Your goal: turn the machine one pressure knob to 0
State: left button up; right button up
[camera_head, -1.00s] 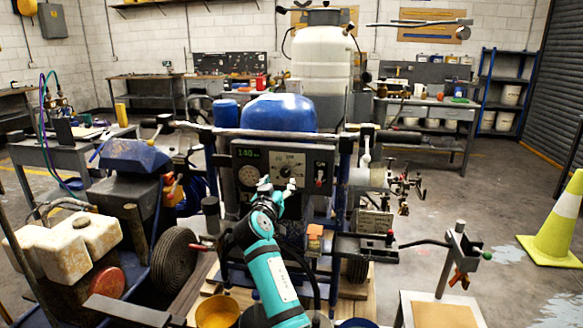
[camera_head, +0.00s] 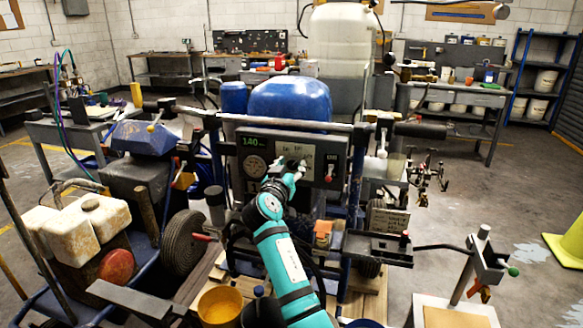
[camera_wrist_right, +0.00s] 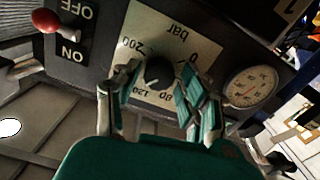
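The black pressure knob (camera_wrist_right: 158,72) sits on a pale dial plate marked "bar", with 0, 80, 120 and 200 legible, upside down in the right wrist view. My right gripper (camera_wrist_right: 158,84) is open, with one finger on each side of the knob. A gap shows between each finger and the knob. In the head view the right gripper (camera_head: 288,178) is at the dark control panel (camera_head: 312,183) of the machine and partly covers the dial. The knob's pointer direction is hard to read. My left gripper is not in view.
A red-tipped ON/OFF switch (camera_wrist_right: 46,21) is beside the dial. A horizontal bar (camera_head: 290,126) crosses above the panel. A yellow cup (camera_head: 219,305) stands below left of my arm.

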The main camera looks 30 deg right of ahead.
grip_shut()
